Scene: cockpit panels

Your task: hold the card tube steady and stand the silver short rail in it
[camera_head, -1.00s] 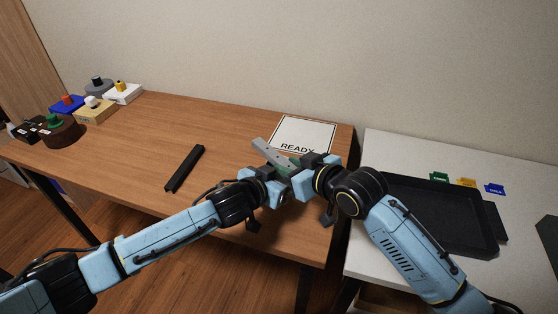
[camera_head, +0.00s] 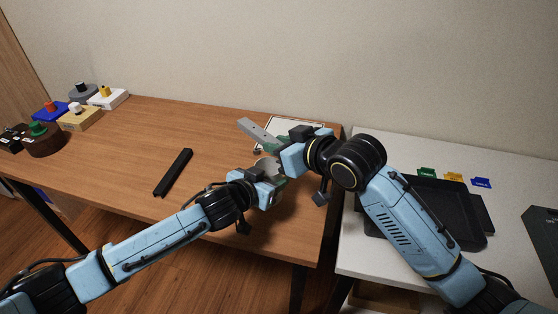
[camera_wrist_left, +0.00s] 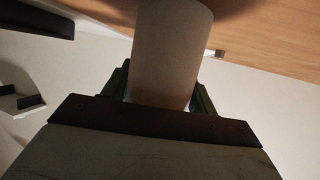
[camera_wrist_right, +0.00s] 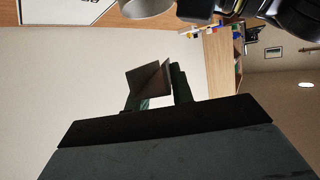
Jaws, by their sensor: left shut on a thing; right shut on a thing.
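The silver short rail (camera_head: 258,132) is held by my right gripper (camera_head: 284,147), which is shut on it. The rail points up and left, tilted, in the head view. In the right wrist view its end (camera_wrist_right: 148,80) sits between the fingers. My left gripper (camera_head: 270,177) is shut on the pale card tube (camera_wrist_left: 168,50), which stands between its fingers in the left wrist view. In the head view the tube (camera_head: 267,163) is mostly hidden by the gripper. The rail is above the tube and apart from it. The tube's rim (camera_wrist_right: 145,8) shows at the top of the right wrist view.
A black bar (camera_head: 173,172) lies on the wooden table. A white READY sheet (camera_head: 295,123) lies behind the grippers, partly covered. Several coloured blocks with knobs stand at the far left. A black tray (camera_head: 440,215) lies on the white table at right, with small coloured tags behind it.

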